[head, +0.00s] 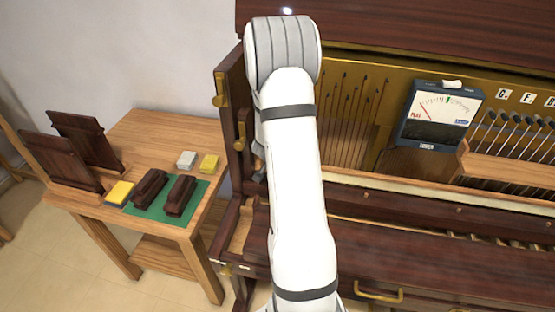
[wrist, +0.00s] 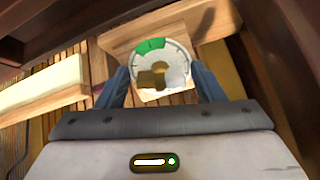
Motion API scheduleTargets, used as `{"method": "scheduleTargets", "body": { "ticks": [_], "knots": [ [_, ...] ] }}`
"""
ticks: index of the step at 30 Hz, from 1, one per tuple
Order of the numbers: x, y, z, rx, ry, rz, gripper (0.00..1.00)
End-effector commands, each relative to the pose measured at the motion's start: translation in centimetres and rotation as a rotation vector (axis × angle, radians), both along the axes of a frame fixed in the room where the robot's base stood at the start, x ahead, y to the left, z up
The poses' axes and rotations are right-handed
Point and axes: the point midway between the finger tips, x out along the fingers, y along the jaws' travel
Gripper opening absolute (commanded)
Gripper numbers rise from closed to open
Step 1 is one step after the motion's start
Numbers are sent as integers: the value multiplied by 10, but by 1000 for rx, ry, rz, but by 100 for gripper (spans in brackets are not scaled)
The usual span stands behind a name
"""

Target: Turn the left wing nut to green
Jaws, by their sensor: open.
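In the wrist view, a brass wing nut (wrist: 152,79) sits at the middle of a round pale dial (wrist: 180,54) on a wooden block. The dial has a green sector (wrist: 150,48) at its upper left. My gripper (wrist: 159,74) is open, with one dark blue finger on each side of the dial. No clear contact with the wing nut shows. Where the wing nut points is hard to tell. In the head view my white arm hides most of the gripper and the dial.
The open piano (head: 430,200) fills the right, with a meter (head: 440,115) on it. A wooden side table (head: 150,130) at left holds dark wooden pieces, a green mat (head: 155,213) and small yellow and white blocks. In the wrist view, a pale bar (wrist: 40,85) lies left of the dial.

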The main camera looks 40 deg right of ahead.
Motion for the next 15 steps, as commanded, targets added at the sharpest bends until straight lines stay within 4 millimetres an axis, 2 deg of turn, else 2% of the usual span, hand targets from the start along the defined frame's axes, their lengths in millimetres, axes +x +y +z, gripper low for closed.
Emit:
{"method": "scheduleTargets", "body": {
  "ticks": [15],
  "knots": [
    [-4,4,8,0,0,0,62]
  ]
}}
